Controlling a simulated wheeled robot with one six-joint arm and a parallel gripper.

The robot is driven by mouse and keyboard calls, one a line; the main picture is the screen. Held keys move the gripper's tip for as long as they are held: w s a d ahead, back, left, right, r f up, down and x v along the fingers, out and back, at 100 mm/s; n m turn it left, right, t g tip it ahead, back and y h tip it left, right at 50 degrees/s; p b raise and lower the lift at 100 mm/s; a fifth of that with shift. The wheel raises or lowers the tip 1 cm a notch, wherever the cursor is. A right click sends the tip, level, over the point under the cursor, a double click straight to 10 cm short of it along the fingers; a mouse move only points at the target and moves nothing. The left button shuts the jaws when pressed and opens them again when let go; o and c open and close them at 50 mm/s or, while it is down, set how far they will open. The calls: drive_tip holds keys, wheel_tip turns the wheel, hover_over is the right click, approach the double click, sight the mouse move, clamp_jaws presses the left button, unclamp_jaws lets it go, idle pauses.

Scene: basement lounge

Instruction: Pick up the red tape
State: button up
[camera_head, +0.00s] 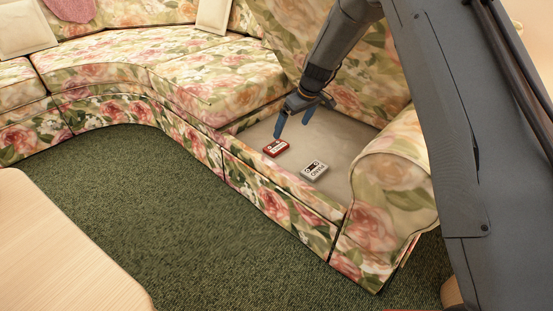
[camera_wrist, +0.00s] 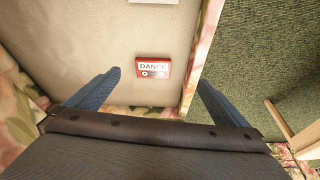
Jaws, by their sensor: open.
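The red tape (camera_head: 276,147) is a small cassette lying flat on the bare beige seat base of the floral sofa. In the wrist view the red tape (camera_wrist: 153,68) has a white label reading "DANCE" and lies ahead of my fingertips, between their lines. My gripper (camera_head: 293,128) is open and empty, just above and beside the red tape in the head view. In the wrist view my gripper (camera_wrist: 158,76) shows two blue fingers spread wide, not touching the tape.
A grey-white cassette (camera_head: 314,170) lies close to the red tape. The sofa armrest (camera_head: 392,172) rises at right, and a backrest stands behind. The sofa's front edge is near the tape. Green carpet (camera_head: 150,200) is clear; a wooden table (camera_head: 60,250) is at lower left.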

drive_tip(key=n+b, duration=0.1)
drive_tip(key=b, duration=0.2)
approach(276, 146)
drive_tip(key=shift+b+x, duration=2.35)
drive_tip(key=shift+x, duration=1.65)
drive_tip(key=shift+s+d, duration=0.1)
drive_tip(key=shift+d, duration=0.05)
drive_tip(key=c, duration=1.2)
drive_tip(key=shift+o, duration=0.2)
drive_tip(key=shift+r, duration=0.15)
